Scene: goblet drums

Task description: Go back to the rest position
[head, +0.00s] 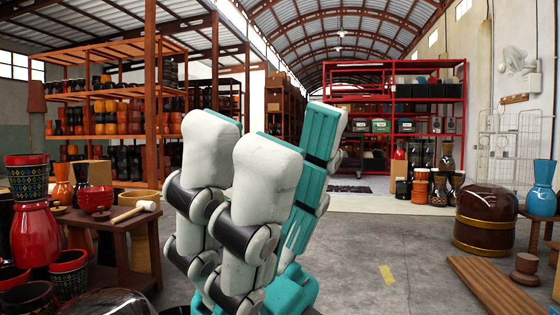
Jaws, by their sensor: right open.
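My right gripper (283,138) stands upright in the middle of the head view, close to the camera. It has white and teal fingers with dark joints. Two fingers are in front and a teal-faced one is behind them to the right. The fingers are apart and I see nothing held between them. The front fingers hide part of the space between. My left gripper is not in the picture.
Grey floor between is open.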

